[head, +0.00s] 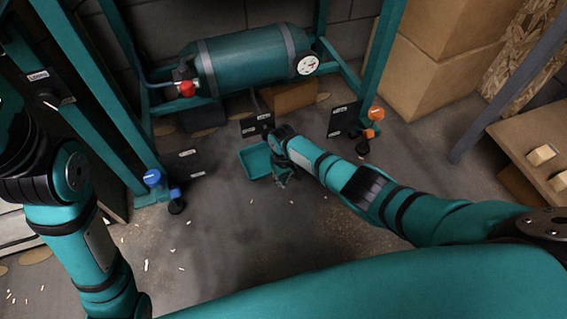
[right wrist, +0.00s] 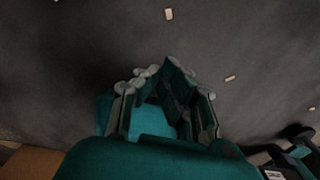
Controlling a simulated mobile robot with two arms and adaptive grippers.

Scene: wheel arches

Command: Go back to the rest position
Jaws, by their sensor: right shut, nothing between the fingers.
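My right arm reaches from the right edge toward the middle of the head view. Its gripper (head: 283,178) is low over the floor, beside the right edge of a small teal bin (head: 252,166). In the right wrist view the gripper's fingers (right wrist: 160,72) come together at the tips with nothing held. A teal surface shows behind them, probably the bin. My left arm hangs down at the left of the head view, and its gripper is out of the picture.
A teal tank (head: 250,62) with a red valve knob (head: 187,88) and gauge (head: 307,65) sits in a teal frame at the back. Blue knobs (head: 153,178) and orange knobs (head: 376,114) flank it. A bench (head: 527,135) with wooden blocks stands right. Small pale scraps litter the floor.

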